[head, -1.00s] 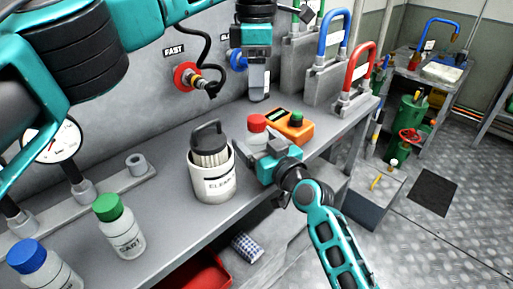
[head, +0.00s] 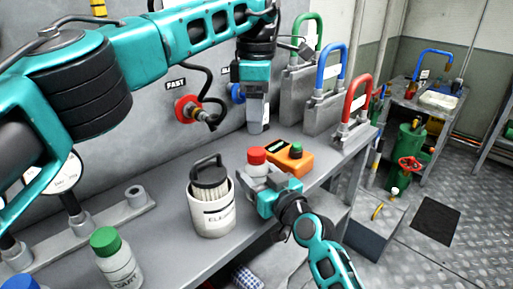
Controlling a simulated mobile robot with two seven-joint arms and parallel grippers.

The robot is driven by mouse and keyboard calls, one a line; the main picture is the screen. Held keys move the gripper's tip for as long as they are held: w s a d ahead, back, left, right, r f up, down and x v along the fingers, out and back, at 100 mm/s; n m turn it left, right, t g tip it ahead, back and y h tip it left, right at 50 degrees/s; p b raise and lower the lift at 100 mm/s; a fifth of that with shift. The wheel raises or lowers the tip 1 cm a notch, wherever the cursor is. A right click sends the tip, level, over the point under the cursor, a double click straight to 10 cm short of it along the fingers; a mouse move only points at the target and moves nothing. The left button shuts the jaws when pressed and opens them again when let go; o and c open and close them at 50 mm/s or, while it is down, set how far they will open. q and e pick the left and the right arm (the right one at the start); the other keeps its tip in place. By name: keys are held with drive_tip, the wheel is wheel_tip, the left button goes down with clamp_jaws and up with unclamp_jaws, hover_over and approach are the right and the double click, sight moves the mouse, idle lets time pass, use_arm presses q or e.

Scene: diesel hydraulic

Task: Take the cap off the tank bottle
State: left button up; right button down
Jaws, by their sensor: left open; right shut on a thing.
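A white bottle (head: 257,171) with a red cap (head: 257,155) stands upright near the bench's right part. Its label is hidden, so I cannot read whether it is the tank bottle. My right gripper (head: 254,178) is shut around this bottle's body, below the cap. My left gripper (head: 257,130) points down, open and empty, just above and behind the red cap in the picture. It looks apart from the cap.
An orange box (head: 293,160) with a green knob sits just right of the bottle. A white jar (head: 212,215) with a filter stands left of it. A green-capped bottle (head: 118,262) and a blue cap (head: 20,283) are at lower left. Large padlock-like blocks (head: 322,115) line the back right.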

sight(256, 151)
use_arm(q)
drive_tip(key=m, duration=1.7)
drive_tip(key=shift+f, duration=4.05)
drive_tip(key=shift+c, duration=0.2)
